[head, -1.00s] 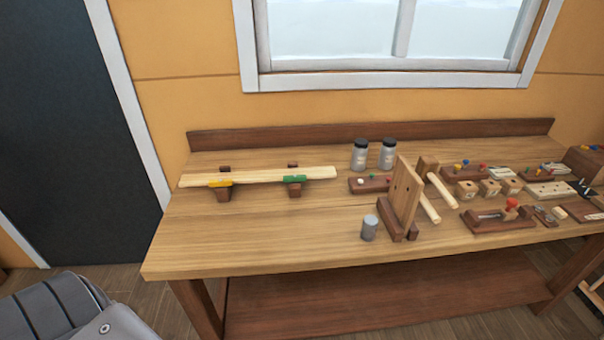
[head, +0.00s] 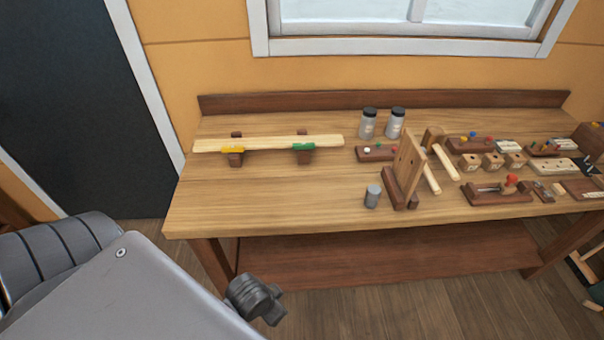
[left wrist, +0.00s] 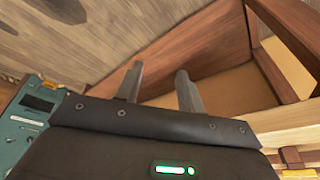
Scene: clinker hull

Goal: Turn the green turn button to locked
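The green turn button (head: 304,147) lies on the right wooden block of a pale plank (head: 268,143) at the back left of the workbench. A yellow turn button (head: 232,150) lies on the left block of the same plank. My left gripper (left wrist: 158,84) shows in the left wrist view with its two fingers apart and nothing between them. It is away from the green button, and neither button can be made out in the left wrist view. My right gripper is not in view.
The workbench (head: 270,205) is clear in front of the plank. An upright wooden board (head: 408,168), a small grey cylinder (head: 373,196) and two jars (head: 368,123) stand right of it. More blocks and parts crowd the bench's right side.

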